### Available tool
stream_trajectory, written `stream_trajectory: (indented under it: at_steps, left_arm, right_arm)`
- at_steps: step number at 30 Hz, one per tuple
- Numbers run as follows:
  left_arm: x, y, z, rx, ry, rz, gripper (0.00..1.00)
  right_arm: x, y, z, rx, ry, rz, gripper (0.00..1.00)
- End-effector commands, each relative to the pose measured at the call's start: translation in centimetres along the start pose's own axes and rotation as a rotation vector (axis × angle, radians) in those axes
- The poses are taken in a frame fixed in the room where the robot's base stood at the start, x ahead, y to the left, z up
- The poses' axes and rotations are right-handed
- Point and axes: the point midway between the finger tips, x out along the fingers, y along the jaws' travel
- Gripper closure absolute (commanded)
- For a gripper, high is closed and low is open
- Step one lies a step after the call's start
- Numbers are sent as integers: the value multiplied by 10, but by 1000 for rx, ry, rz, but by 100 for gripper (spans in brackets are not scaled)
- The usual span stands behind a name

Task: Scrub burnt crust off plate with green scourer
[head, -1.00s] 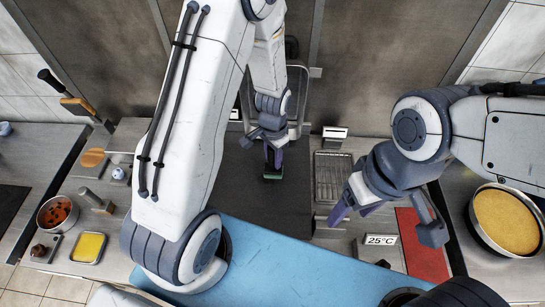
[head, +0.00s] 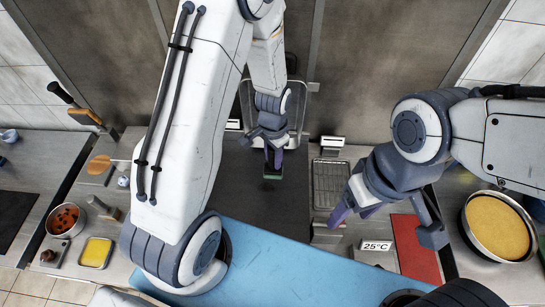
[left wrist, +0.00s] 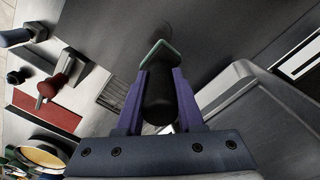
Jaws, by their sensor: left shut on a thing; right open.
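My left gripper (head: 273,160) is shut on the black handle (left wrist: 158,105) of the green scourer (head: 272,175). The scourer's green edge also shows beyond the fingertips in the left wrist view (left wrist: 160,47). The scourer is low over the dark plate (head: 232,190); I cannot tell whether it touches. My left arm hides the plate's left part. The burnt crust cannot be made out clearly in either view. My right gripper (head: 388,226) is open and empty, to the right of the plate.
A metal rack (head: 328,183) and a red board (head: 416,250) lie right of the plate. A round pan with yellow filling (head: 497,226) is at far right. A bowl (head: 65,220) and a yellow tray (head: 96,252) are at left. A metal wall stands behind.

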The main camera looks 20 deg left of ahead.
Motion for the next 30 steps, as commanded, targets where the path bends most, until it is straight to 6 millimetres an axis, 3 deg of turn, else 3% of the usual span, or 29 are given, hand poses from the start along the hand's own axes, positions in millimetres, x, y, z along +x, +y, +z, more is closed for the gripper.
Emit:
stream_trajectory:
  at_steps: [11,19,30]
  left_arm:
    - [2,-2,2,-2,0,0,100]
    - [8,-25,39,-3,0,0,100]
    - [9,-27,41,0,1,0,100]
  right_arm:
    - [1,0,0,0,0,0,33]
    - [5,0,0,0,0,0,33]
    - [5,0,0,0,0,0,33]
